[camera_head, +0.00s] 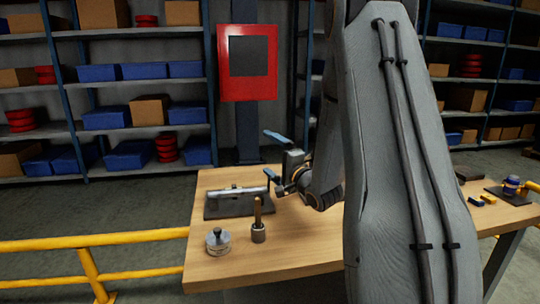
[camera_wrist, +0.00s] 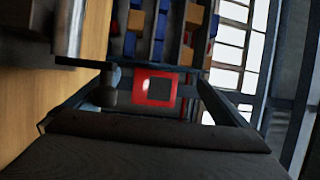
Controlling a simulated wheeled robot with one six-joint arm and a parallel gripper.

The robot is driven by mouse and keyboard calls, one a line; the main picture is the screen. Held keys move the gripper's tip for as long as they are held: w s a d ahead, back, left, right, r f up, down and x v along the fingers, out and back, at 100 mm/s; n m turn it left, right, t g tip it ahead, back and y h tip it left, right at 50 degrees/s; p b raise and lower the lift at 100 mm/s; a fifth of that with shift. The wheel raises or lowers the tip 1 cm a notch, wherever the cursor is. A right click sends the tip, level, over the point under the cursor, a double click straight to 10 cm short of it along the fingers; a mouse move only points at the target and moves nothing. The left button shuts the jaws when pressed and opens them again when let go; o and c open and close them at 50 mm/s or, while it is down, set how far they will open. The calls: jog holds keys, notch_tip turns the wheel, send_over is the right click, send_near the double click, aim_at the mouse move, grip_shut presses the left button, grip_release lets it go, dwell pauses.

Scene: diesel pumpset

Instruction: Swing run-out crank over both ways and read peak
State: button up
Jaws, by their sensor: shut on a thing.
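The run-out fixture, a pale metal shaft (camera_head: 238,191) on a dark base (camera_head: 225,208), lies on the wooden bench. The shaft also seems to show at the top left of the wrist view (camera_wrist: 70,25). My gripper (camera_head: 271,157) is at the shaft's right end, its blue-tipped fingers one above the other. In the wrist view, a dark rounded knob (camera_wrist: 109,97), apparently the crank handle, is by the left finger. The gripper is shut on it, though the contact is mostly hidden. A red-framed panel (camera_head: 225,80) with a dark, blank face stands behind; no reading is legible.
On the bench (camera_head: 205,265), a round metal piece with a knob (camera_head: 218,242) and a holder with an upright brown handle (camera_head: 258,232) stand in front of the fixture. Small coloured parts (camera_head: 488,198) lie at the right. A yellow rail (camera_head: 120,239) runs at the left.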

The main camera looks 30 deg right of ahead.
jog(key=shift+s+d, duration=0.25)
jog(key=shift+s, duration=0.5)
jog(key=shift+c, duration=0.3)
jog(key=shift+s+d+f, duration=0.2)
jog(key=shift+s+f, duration=0.45)
jog(key=shift+s, duration=0.25)
jog(key=c, duration=0.5)
jog(key=shift+s+d+f, duration=0.1)
jog(key=shift+s+f, duration=0.05)
jog(key=shift+s, duration=0.15)
jog(key=c, duration=0.6)
jog(key=shift+s+f, duration=0.6)
jog(key=shift+s, duration=0.05)
jog(key=shift+c, duration=0.2)
jog(key=shift+s+d+f+b, duration=0.1)
jog(key=shift+s+f+b, duration=0.1)
jog(key=shift+s+f, duration=0.3)
jog(key=shift+s+d+f+b, duration=0.15)
jog(key=shift+s+f, duration=0.1)
jog(key=shift+s, duration=0.3)
jog(key=shift+a, duration=0.1)
